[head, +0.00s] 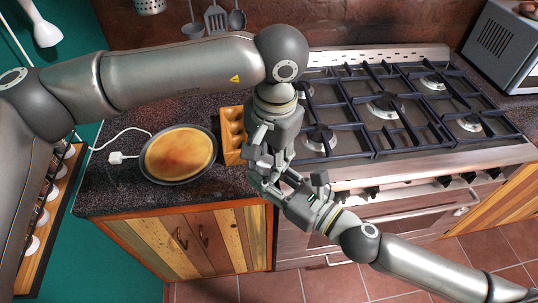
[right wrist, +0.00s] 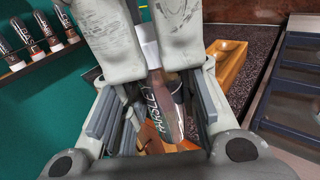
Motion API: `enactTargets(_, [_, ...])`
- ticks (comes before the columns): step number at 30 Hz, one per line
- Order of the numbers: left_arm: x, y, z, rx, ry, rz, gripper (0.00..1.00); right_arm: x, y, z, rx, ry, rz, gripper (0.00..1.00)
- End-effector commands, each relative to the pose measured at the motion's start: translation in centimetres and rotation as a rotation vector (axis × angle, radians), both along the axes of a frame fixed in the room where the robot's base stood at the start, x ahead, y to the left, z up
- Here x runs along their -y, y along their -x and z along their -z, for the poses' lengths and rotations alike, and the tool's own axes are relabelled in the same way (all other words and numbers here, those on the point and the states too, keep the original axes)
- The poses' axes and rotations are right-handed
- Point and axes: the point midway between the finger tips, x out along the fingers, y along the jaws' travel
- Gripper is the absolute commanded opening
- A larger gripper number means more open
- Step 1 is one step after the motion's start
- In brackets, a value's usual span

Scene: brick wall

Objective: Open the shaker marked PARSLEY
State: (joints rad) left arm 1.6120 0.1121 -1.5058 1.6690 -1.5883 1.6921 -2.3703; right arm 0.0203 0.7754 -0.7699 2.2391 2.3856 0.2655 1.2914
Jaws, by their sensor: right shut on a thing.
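The shaker marked PARSLEY (right wrist: 160,108) shows in the right wrist view, a brown and dark jar with white lettering, between the fingers of my right gripper (right wrist: 148,65). A white part (right wrist: 148,45) shows in the gap between the fingertips; I cannot tell whether it is the lid. In the head view my right gripper (head: 275,183) comes from the lower right and meets my left gripper (head: 264,162), which points down from above. The two are very close together at the counter's front edge. They hide the shaker there, and the left fingers' opening cannot be made out.
A pan with a pancake (head: 178,153) lies on the dark counter (head: 110,190), beside a wooden egg holder (head: 232,135). The gas stove (head: 385,105) is to the right. A rack with several shakers (head: 45,215) hangs at the left; it also shows in the right wrist view (right wrist: 40,55).

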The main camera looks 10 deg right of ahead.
Motion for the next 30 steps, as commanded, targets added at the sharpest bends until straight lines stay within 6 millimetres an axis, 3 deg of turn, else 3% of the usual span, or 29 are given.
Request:
enactTargets(1, [0.09,0.08,0.0,-0.002,0.002,0.002,0.25,-0.01,-0.01,-0.03,0.001,-0.001,0.0,0.0])
enactTargets(6, [0.16,0.18,0.0,-0.004,0.005,0.003,0.04,-0.01,-0.02,-0.05,0.001,-0.001,0.0,0.0])
enactTargets(11, [0.25,0.25,0.0,-0.003,0.009,-0.047,0.03,-0.01,-0.03,-0.07,0.002,-0.001,0.0,0.0])
enactTargets(30, [0.4,0.13,-0.12,0.051,0.079,-1.162,0.03,-0.14,0.03,-0.15,0.003,-0.003,-0.003,0.0])
